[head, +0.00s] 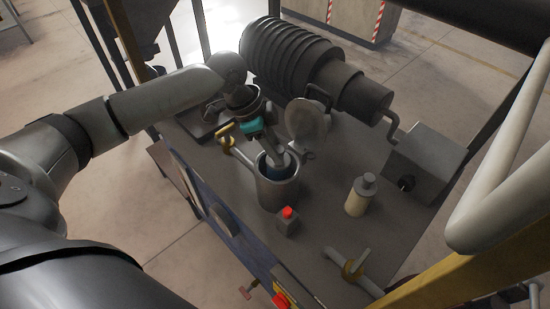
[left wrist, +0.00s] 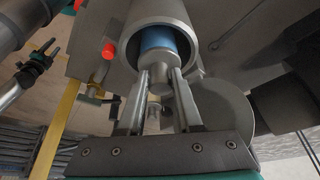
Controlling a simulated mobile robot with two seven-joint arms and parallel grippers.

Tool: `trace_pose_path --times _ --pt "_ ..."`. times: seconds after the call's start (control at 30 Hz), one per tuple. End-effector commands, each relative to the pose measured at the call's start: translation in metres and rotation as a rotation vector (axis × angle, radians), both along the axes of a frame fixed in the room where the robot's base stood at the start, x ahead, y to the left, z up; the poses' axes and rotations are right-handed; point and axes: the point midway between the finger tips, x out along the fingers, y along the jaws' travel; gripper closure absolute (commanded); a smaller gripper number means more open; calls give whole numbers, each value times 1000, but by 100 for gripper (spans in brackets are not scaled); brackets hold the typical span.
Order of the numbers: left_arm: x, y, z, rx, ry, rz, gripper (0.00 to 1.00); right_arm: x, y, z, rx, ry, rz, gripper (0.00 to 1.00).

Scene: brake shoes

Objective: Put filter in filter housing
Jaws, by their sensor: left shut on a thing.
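The filter housing (head: 278,190) is a grey open cylinder standing on the machine's top in the head view. It also shows in the left wrist view (left wrist: 196,18). The filter (left wrist: 157,42) has a blue body and a grey metal end; its blue part sits inside the mouth of the housing. My left gripper (left wrist: 159,75) is shut on the grey end, just outside the mouth. In the head view the left gripper (head: 272,150) reaches down over the housing, and a bit of the blue filter (head: 271,169) shows inside the rim. How deep the filter sits is hidden. My right gripper is not in view.
A round lid (head: 306,119) stands open behind the housing. A pale bottle (head: 360,195) stands to the right. A yellow-handled valve (head: 225,134) is at the left, and a large ribbed cylinder (head: 290,58) lies behind.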

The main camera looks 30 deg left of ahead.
Motion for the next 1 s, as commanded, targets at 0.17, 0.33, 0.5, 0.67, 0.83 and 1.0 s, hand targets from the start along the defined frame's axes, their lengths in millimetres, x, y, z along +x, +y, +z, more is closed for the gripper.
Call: trace_pose_path --times 0.17,0.33,0.5,0.67,0.83,1.0 --pt "-1 0 -29 -2 3 1 100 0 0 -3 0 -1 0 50" --pt "0 0 -35 -1 -1 -1 100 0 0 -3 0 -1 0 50" --pt "-1 0 -35 0 2 -1 65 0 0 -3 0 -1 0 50" --pt "-1 0 -35 0 2 -1 47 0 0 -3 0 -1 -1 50" --pt "-1 0 -35 1 1 0 36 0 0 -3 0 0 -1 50" --pt "-1 0 -34 1 1 0 36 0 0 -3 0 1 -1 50"
